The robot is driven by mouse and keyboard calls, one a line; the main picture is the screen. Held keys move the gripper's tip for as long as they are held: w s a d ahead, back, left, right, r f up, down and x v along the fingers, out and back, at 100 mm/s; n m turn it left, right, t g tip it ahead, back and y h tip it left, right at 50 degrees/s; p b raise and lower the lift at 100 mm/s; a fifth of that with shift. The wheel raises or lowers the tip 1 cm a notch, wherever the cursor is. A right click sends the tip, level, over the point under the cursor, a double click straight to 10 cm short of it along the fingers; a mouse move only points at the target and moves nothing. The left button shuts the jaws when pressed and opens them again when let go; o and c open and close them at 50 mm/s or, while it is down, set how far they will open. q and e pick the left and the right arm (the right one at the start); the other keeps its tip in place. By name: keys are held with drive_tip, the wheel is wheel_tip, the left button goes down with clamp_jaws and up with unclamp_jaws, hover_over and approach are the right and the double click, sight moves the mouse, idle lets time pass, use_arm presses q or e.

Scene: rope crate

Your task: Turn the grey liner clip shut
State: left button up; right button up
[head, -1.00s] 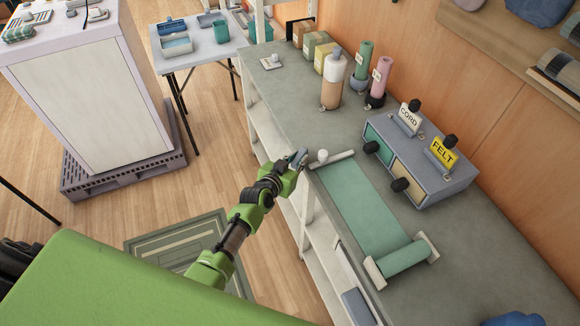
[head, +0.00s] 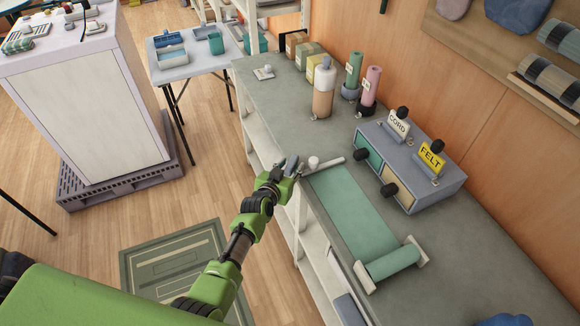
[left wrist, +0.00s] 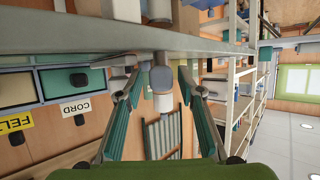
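No piece is clearly recognisable as the grey liner clip. My left gripper (head: 291,166) is just left of that bar's end, at the bench edge; contact cannot be told. In the left wrist view its two fingers (left wrist: 160,84) are spread apart. A grey-blue rounded piece (left wrist: 162,78) shows between them, apparently not gripped. My right gripper is out of view.
The grey bench (head: 275,95) holds a drawer box (head: 440,187) with CORD and FELT signs, a bottle (head: 323,95) and two upright rolls. A green roll (head: 392,262) lies at the sheet's other end. A tall white box (head: 95,115) stands on a pallet at left; floor between is open.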

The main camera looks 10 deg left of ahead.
use_arm(q)
drive_tip(key=v, duration=1.2)
drive_tip(key=shift+f, duration=0.1)
